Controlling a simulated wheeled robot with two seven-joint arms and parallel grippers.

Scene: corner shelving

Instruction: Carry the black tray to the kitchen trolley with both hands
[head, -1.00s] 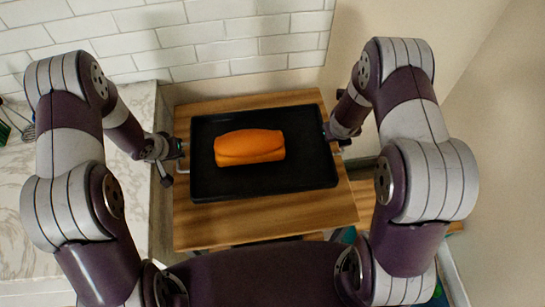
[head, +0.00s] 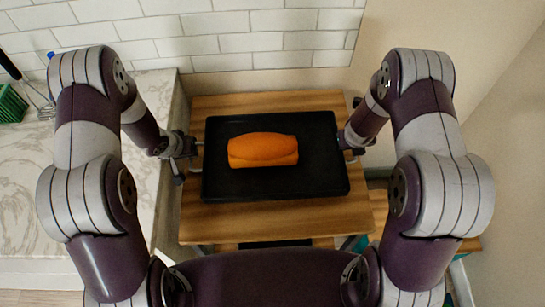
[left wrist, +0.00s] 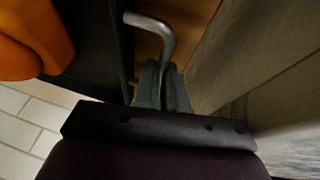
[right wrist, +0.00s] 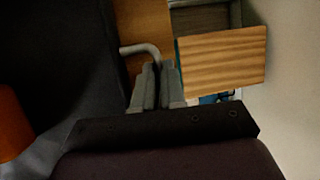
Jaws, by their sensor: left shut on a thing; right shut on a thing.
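The black tray (head: 270,188) is in the middle of the head view, level, over the wooden top of the kitchen trolley (head: 290,222). I cannot tell whether it touches the top. An orange loaf (head: 263,150) lies on the tray. My left gripper (head: 192,147) is at the tray's left side, shut on its metal handle, which shows in the left wrist view (left wrist: 158,28). My right gripper (head: 348,142) is at the right side, shut on the other handle, seen in the right wrist view (right wrist: 142,49). The right fingertips are partly hidden in the head view.
A marble counter (head: 95,190) stands close on the left, with a green basket (head: 10,104) and a whisk (head: 42,100). A white tiled wall (head: 230,40) is behind the trolley. A beige wall (head: 490,140) is on the right.

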